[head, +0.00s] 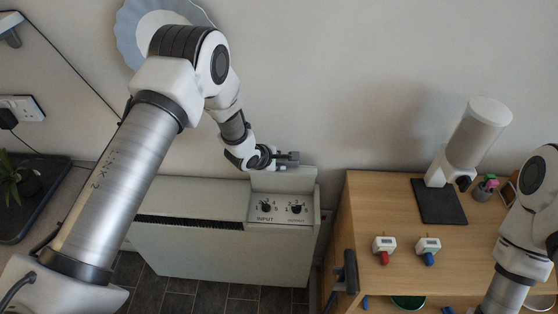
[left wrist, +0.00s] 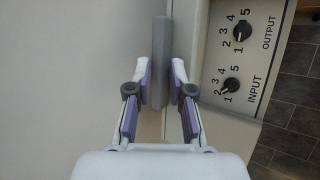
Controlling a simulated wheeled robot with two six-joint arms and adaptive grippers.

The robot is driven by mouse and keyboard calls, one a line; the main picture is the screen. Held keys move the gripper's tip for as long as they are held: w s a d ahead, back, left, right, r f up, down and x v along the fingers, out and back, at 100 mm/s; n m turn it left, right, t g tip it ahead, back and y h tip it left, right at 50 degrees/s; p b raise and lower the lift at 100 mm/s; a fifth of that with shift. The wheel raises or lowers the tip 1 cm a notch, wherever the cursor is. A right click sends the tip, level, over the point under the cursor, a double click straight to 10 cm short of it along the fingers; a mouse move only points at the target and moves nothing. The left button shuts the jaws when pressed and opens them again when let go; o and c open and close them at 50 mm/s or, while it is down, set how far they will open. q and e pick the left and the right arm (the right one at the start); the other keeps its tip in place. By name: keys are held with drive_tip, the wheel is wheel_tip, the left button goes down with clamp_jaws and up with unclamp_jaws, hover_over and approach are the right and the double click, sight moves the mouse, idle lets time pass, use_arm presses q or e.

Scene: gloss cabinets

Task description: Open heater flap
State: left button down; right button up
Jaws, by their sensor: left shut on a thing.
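The pale heater (head: 200,222) stands low against the wall, with a dark grille along its top. Its flap (head: 284,180) stands raised upright at the right end, and the panel (head: 280,217) with the INPUT and OUTPUT dials is uncovered in front of it. My left gripper (head: 291,158) is at the flap's top edge. In the left wrist view the flap's grey edge (left wrist: 161,60) lies between the fingers, and my left gripper (left wrist: 161,85) is shut on it. The dials show beside it on the right. My right arm shows at the right edge, but its gripper is out of view.
A wooden cabinet (head: 400,200) stands right of the heater, with a dark handle (head: 345,280) at its front. On it are a white cylindrical device (head: 475,140) on a black mat (head: 438,205) and two small devices (head: 384,245). A plant (head: 17,180) is at left.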

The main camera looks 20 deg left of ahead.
use_arm(q)
drive_tip(key=shift+f, duration=0.1)
drive_tip(key=c, duration=1.2)
unclamp_jaws()
drive_tip(key=shift+o, duration=0.2)
drive_tip(key=shift+w, duration=0.1)
drive_tip(key=v, duration=1.2)
